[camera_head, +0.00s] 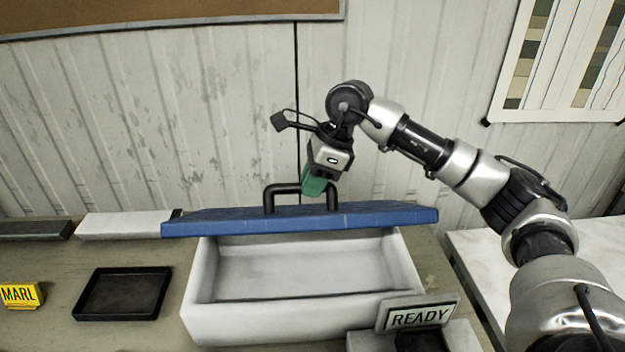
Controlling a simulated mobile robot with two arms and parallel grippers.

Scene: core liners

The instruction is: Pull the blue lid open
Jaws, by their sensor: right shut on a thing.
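The blue lid (300,217) is tilted up at the back of a white box (280,322), and the box's empty-looking inside shows below it. A black bar handle (283,188) stands on the lid. My right gripper (317,190), with green fingers, reaches down from above and is shut on the right part of the handle. The fingers partly hide the handle there. My left gripper is not in view.
A READY sign (420,316) stands at the box's front right corner. A black tray (122,293) and a yellow MARL block (20,295) lie to the left. A pale slab (125,225) lies behind them. A white table (500,262) stands at right, and a wall rises behind.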

